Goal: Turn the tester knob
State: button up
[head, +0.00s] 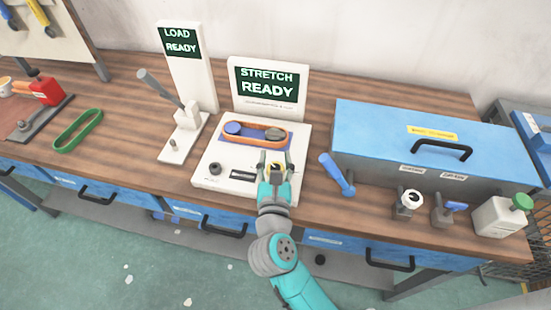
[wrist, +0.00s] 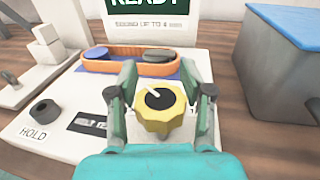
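The tester is a white panel (head: 215,179) on the bench with an upright screen (head: 268,84) reading "STRETCH READY". Its yellow, lobed knob (wrist: 160,108) has a black cap with a white pointer line aimed up and left; the knob also shows in the head view (head: 276,168). My gripper (wrist: 160,72) is open, one finger on each side of the knob. The fingers are very close to its sides; I cannot tell whether they touch. An orange belt (wrist: 120,70) loops around a blue pulley (wrist: 95,54) and a dark pulley (wrist: 158,56) behind the knob.
A black knob marked HOLD (wrist: 44,112) is at the panel's left. A "LOAD READY" tester (head: 187,70) with a lever stands left. A green belt (head: 78,131) lies far left.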

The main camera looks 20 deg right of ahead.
dwell(0.4)
jog(key=v, duration=1.2)
dwell(0.4)
jog(key=s+d+r+n+t+y, duration=0.1)
jog(key=s+d+r+n+t, duration=0.25)
jog(key=n, duration=0.55)
jog(key=s+d+n+t, duration=0.2)
jog(key=s+d+n, duration=0.3)
jog(key=s+n, duration=0.25)
jog(key=s+a+f+n+g+y, duration=0.1)
jog(key=s+f+n+g+y, duration=0.2)
jog(key=n, duration=0.9)
jog(key=s+a+f+n+g+y, duration=0.1)
jog(key=s+f+n+g+y, duration=0.2)
jog(key=s+f+n, duration=0.6)
jog(key=s+n+g, duration=0.1)
jog(key=s+n, duration=0.2)
jog(key=shift+a+y, duration=0.3)
jog(key=shift+r+n, duration=0.1)
jog(key=shift+n, duration=0.15)
